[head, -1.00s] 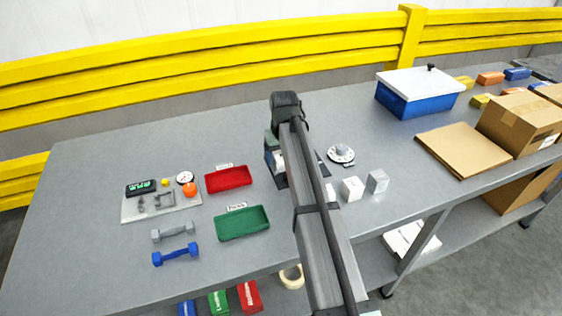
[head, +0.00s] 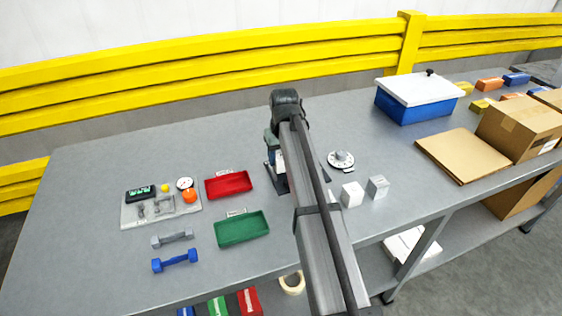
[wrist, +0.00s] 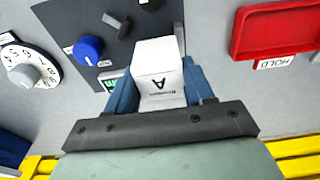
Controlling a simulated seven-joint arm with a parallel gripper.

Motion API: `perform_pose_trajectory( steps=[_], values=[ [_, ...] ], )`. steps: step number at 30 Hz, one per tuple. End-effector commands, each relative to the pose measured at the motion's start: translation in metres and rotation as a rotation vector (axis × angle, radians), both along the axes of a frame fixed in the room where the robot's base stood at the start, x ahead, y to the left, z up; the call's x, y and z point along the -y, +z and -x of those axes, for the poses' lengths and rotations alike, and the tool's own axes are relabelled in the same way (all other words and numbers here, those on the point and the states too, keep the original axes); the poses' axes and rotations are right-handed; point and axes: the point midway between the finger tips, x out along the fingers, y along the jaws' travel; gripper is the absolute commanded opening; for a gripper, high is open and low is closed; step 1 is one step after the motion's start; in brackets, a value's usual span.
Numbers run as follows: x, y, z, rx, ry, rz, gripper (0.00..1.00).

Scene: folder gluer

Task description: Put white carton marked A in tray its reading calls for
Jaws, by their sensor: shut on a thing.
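The white carton marked A (wrist: 156,52) is between the blue fingers of my gripper (wrist: 160,82) in the wrist view; its A face shows upside down. The gripper is shut on it above a dark panel device (wrist: 95,22) with a blue knob (wrist: 88,49). A green display (wrist: 112,84) on the device is mostly hidden by a finger, so I cannot read it. I cannot tell whether the carton touches the device. The red tray (head: 229,182), labelled HOLD in the wrist view (wrist: 275,32), and the green tray (head: 241,228) look empty.
A numbered dial (head: 341,160) and two white cartons (head: 352,194) (head: 377,187) are right of my arm. A board with gauges (head: 160,205) and two dumbbells (head: 175,260) lie left of the trays. A blue bin with white lid (head: 418,97) stands at the back right.

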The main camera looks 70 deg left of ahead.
Motion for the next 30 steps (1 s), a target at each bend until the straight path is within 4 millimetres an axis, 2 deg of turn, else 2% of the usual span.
perform_pose_trajectory(
  steps=[3, 9, 14, 17, 20, 23, 26, 30],
  values=[
    [-0.001, 0.023, 0.000, 0.000, 0.000, -0.003, 0.20],
    [-0.001, 0.056, 0.000, 0.000, 0.000, -0.002, 0.20],
    [-0.002, 0.071, 0.004, 0.000, 0.005, -0.001, 0.20],
    [-0.003, 0.076, 0.018, 0.000, 0.021, 0.000, 0.20],
    [-0.006, 0.077, 0.045, -0.001, 0.052, 0.000, 0.20],
    [-0.004, 0.077, 0.081, 0.000, 0.094, -0.001, 0.20],
    [0.011, 0.073, 0.120, 0.001, 0.138, -0.002, 0.20],
    [0.043, 0.066, 0.166, 0.003, 0.193, -0.003, 0.20]
  ],
)
